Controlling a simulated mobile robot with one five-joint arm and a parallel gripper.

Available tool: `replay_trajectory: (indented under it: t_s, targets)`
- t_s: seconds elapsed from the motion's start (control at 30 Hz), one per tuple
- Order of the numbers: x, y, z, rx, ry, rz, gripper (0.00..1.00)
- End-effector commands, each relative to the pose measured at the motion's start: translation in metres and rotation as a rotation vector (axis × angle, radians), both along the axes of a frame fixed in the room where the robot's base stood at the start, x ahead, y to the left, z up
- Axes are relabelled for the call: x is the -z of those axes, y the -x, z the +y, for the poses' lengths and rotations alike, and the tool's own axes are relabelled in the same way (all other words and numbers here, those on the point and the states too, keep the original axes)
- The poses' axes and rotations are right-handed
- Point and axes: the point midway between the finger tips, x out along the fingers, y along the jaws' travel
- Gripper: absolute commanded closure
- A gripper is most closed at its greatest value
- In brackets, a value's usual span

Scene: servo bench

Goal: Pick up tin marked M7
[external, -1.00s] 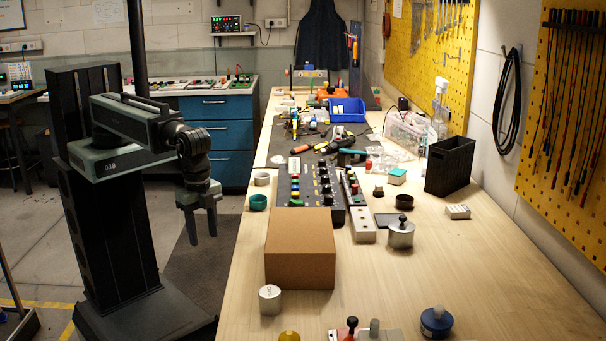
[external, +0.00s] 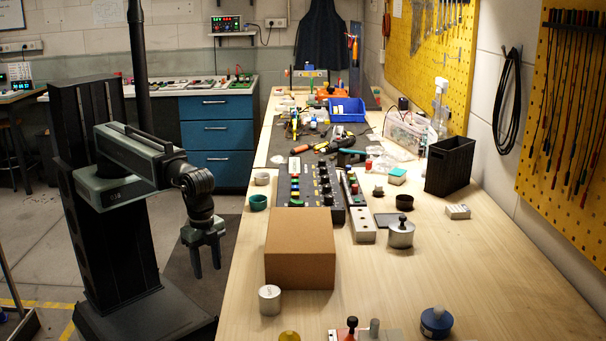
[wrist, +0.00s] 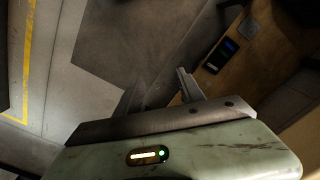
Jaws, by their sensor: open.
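A small silver tin (external: 269,300) stands upright on the bench just in front of the cardboard box; a mark on it is too small to read. Another silver tin (external: 400,234) with a dark knob on top stands farther right; I can read no mark on it. I cannot tell from the picture which is M7. My gripper (external: 206,266) is open and empty, pointing down left of the bench's edge, over the floor and apart from both tins. In the wrist view my open fingers (wrist: 160,90) have nothing between them.
The cardboard box (external: 300,250) stands near the bench's left edge, between my gripper and the knobbed tin. A blue-capped jar (external: 436,322) and a yellow object (external: 289,336) stand at the front. A black bin (external: 450,167) is at the right. The bench's right front is clear.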

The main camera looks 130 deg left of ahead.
Motion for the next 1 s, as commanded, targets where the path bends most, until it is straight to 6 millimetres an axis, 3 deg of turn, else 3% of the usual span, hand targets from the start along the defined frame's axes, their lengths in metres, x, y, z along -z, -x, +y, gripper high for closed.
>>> replay_trajectory:
  t_s: [0.03,0.1,0.4,0.53,0.67,0.8,0.9,1.0]
  targets:
    - [0.0,0.0,0.0,0.0,0.0,0.0,0.49]
    - [0.0,0.0,0.0,0.0,0.0,0.0,0.36]
    - [-0.001,-0.002,-0.002,0.006,-0.009,-0.004,0.36]
    - [-0.016,-0.023,-0.02,0.069,-0.116,-0.055,0.36]
    - [-0.046,-0.063,-0.061,0.185,-0.307,-0.181,0.36]
    - [-0.093,-0.143,-0.103,0.109,-0.472,-0.492,0.36]
    - [-0.129,-0.189,-0.137,0.041,-0.499,-0.721,0.36]
    - [-0.145,-0.227,-0.136,-0.106,-0.447,-0.886,0.36]
